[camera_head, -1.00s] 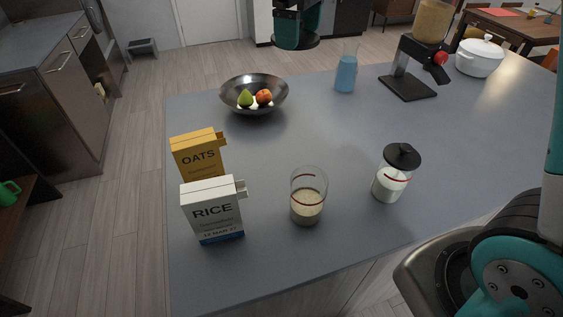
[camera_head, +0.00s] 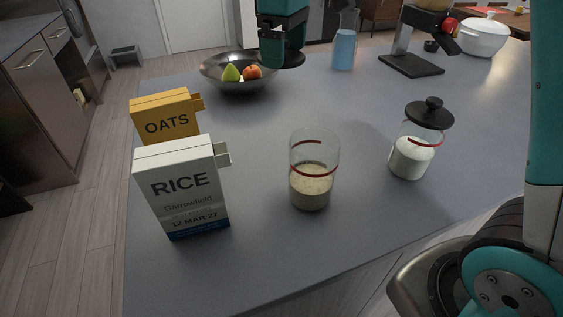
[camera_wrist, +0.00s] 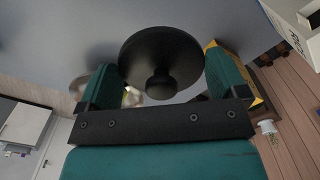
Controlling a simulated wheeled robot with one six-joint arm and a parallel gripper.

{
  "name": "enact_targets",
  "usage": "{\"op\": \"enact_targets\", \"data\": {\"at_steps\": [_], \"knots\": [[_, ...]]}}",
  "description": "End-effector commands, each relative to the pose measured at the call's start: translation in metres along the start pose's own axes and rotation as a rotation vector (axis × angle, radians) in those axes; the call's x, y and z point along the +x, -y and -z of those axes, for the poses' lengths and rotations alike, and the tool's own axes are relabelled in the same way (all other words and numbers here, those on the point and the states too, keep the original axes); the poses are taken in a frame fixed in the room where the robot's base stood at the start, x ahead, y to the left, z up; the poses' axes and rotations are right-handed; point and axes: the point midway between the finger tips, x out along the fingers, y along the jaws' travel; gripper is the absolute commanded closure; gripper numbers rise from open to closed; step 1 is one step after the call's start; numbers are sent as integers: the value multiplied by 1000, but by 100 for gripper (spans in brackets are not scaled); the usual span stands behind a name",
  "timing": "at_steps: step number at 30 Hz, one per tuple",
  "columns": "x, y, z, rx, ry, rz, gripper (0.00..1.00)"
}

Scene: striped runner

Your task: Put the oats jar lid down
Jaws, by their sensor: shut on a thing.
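My gripper (camera_head: 282,48) is shut on the oats jar lid (camera_head: 291,59), a black disc held level above the far part of the counter, near the bowl's right side. In the wrist view the lid (camera_wrist: 160,55) shows its round knob between the two fingers (camera_wrist: 160,85). The open glass jar (camera_head: 313,188) with beige contents and a red ring stands lidless at the front middle of the counter. The yellow OATS box (camera_head: 166,123) stands to its left, behind the white RICE box.
The RICE box (camera_head: 181,190) stands front left. A jar with white contents (camera_head: 410,158) wears its black lid, right of the open jar. A metal bowl of fruit (camera_head: 238,88), blue bottle (camera_head: 344,49), dispenser stand (camera_head: 411,66) and white pot (camera_head: 484,38) are farther back. The mid-counter (camera_head: 260,125) is clear.

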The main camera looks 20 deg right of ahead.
Motion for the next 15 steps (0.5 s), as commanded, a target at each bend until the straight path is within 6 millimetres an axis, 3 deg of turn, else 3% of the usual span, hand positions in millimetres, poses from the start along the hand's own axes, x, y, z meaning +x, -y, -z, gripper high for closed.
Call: {"op": "enact_targets", "data": {"at_steps": [5,15], "knots": [[24,1,0,-2,3,2,31],[117,1,0,-2,6,4,31]]}}
